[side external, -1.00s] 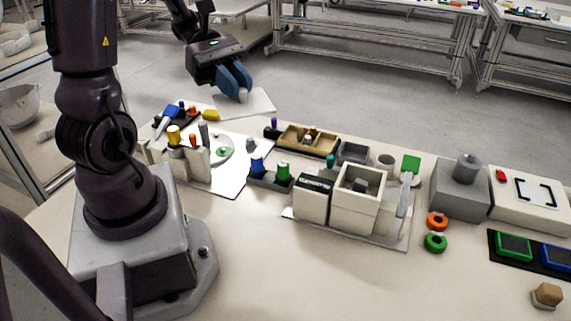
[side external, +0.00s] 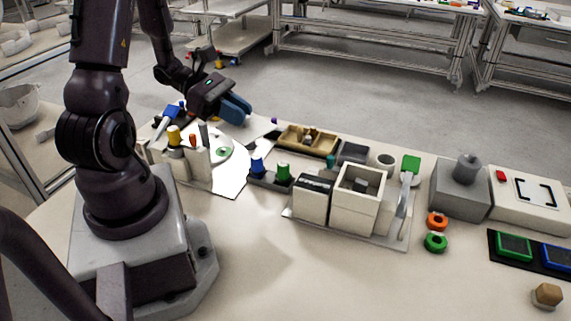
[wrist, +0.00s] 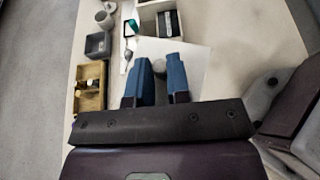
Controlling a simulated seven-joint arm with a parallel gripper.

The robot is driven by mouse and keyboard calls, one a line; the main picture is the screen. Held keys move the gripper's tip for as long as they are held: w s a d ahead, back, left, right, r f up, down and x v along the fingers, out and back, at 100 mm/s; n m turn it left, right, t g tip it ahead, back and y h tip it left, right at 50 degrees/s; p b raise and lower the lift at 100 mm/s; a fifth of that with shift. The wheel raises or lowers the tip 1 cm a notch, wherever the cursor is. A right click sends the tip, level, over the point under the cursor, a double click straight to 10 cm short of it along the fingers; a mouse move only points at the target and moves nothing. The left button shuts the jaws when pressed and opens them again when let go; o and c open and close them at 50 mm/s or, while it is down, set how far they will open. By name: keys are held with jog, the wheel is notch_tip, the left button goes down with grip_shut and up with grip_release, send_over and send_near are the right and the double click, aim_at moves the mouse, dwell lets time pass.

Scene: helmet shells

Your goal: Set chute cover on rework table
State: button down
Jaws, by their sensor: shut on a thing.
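My gripper (side external: 238,108) is shut over the back left of the bench, its blue fingers pointing right and down. In the wrist view the fingers close around a small grey round knob (wrist: 159,67). A flat white plate, which looks like the chute cover (wrist: 192,58), spreads beneath the fingers and appears to hang from that knob. In the side view only part of this plate (side external: 260,127) shows past the fingers; the rest is hidden by my gripper. I cannot tell which surface is the rework table.
A white open-topped box (side external: 358,199) stands mid-bench beside a dark-topped box (side external: 312,200). A wooden tray (side external: 308,140), a grey bin (side external: 352,152) and blue and green bottles stand near the plate. Tall holders stand left. The front middle of the bench is clear.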

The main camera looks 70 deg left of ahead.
jog(key=shift+f, duration=0.55)
jog(key=shift+w+a+f, duration=0.1)
jog(key=shift+w+f, duration=0.1)
jog(key=shift+f, duration=0.05)
jog(key=shift+w+a+f, duration=1.2)
jog(key=shift+w+f, duration=0.7)
jog(key=shift+f, duration=0.25)
jog(key=shift+w+a+f, duration=1.2)
jog(key=shift+w+f, duration=0.75)
jog(key=shift+f, duration=0.2)
jog(key=shift+w+a+f, duration=1.2)
jog(key=shift+w+f, duration=0.7)
jog(key=shift+f, duration=0.25)
jog(key=shift+f, duration=0.6)
jog(key=c, duration=1.1)
grip_release()
